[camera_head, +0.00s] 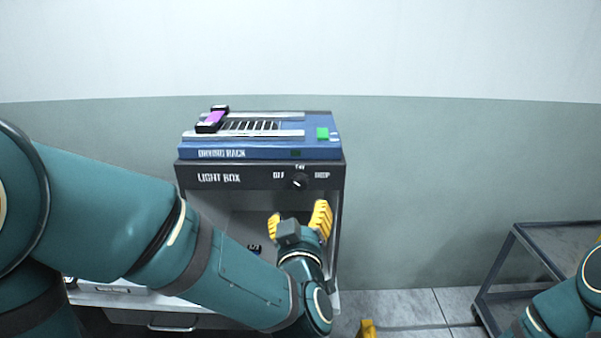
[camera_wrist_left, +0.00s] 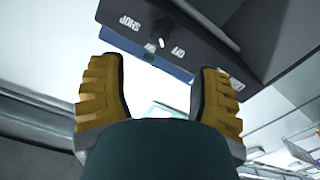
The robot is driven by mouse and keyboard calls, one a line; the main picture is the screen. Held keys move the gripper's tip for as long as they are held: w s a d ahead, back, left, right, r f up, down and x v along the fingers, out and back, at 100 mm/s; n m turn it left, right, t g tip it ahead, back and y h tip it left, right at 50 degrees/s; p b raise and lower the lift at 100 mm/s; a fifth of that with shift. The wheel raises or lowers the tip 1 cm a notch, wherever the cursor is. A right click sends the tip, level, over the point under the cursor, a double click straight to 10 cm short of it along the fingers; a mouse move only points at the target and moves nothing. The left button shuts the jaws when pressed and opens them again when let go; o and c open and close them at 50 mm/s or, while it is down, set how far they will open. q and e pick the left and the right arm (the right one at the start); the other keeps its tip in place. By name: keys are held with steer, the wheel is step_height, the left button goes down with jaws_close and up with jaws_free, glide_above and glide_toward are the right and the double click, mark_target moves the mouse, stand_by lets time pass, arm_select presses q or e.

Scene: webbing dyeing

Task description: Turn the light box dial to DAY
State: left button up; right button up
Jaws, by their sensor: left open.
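The light box (camera_head: 259,178) is a dark cabinet with a lit, open front. Its black dial (camera_head: 299,181) sits at the right of the top panel, with OFF to its left, DAY above and SHOP to its right. A yellow piece of my right gripper (camera_head: 367,329) shows at the bottom edge.
A blue drying rack (camera_head: 270,151) with a purple piece (camera_head: 216,117) lies on top of the light box. A small dark item (camera_head: 255,249) is inside the box. A grey metal cart (camera_head: 540,255) stands at right. Floor between is clear.

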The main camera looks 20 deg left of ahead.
mark_target(300, 186)
arm_select(q)
steer(key=x, duration=1.1)
steer(key=shift+f+p, duration=0.1)
steer(key=shift+p, duration=0.25)
jaws_close()
